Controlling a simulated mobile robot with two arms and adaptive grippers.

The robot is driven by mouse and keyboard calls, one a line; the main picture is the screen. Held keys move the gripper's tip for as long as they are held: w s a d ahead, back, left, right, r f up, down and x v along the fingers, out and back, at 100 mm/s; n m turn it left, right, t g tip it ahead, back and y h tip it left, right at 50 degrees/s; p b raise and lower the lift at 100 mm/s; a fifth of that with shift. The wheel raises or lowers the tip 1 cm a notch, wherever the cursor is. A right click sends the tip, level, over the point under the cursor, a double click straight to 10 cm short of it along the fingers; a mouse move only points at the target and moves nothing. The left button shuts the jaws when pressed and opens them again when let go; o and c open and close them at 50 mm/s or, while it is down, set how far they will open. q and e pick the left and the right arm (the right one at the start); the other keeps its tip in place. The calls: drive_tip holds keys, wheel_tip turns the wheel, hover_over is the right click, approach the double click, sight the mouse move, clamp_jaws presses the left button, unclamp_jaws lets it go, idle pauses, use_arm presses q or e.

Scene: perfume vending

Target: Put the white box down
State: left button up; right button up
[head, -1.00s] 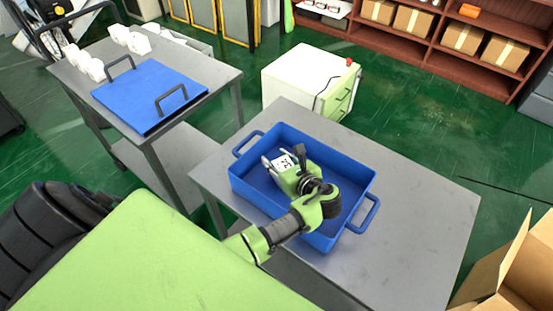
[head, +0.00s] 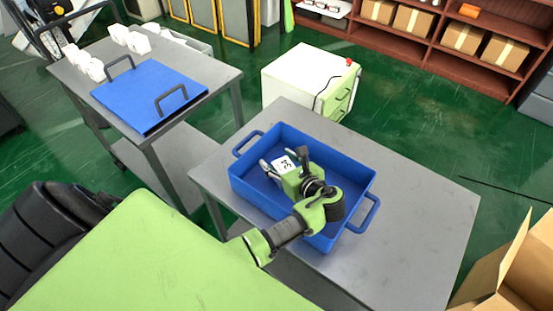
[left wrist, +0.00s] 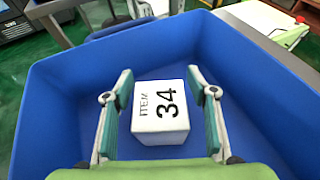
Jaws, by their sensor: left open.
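The white box (left wrist: 160,108), marked "ITEM 34", sits inside the blue tray (left wrist: 70,75) in the left wrist view. In the head view the white box (head: 283,163) shows partly, beside my gripper's fingers. My left gripper (left wrist: 162,88) is open, with one finger on each side of the box and a visible gap on both sides. In the head view my left gripper (head: 284,158) reaches down into the blue tray (head: 350,178), which stands on a grey table (head: 420,215). The right gripper is not in view.
Another grey table (head: 213,78) at the left holds a blue lid-like tray with handles (head: 150,95) and several white boxes (head: 128,38). A white cabinet (head: 300,80) stands behind the tray. An open cardboard box (head: 515,265) is at lower right. The grey table's right side is clear.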

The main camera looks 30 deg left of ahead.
use_arm(q)
drive_tip(key=v, duration=1)
drive_tip(key=shift+s+d+r, duration=0.15)
drive_tip(key=shift+s+d, duration=0.1)
drive_tip(key=shift+d, duration=0.05)
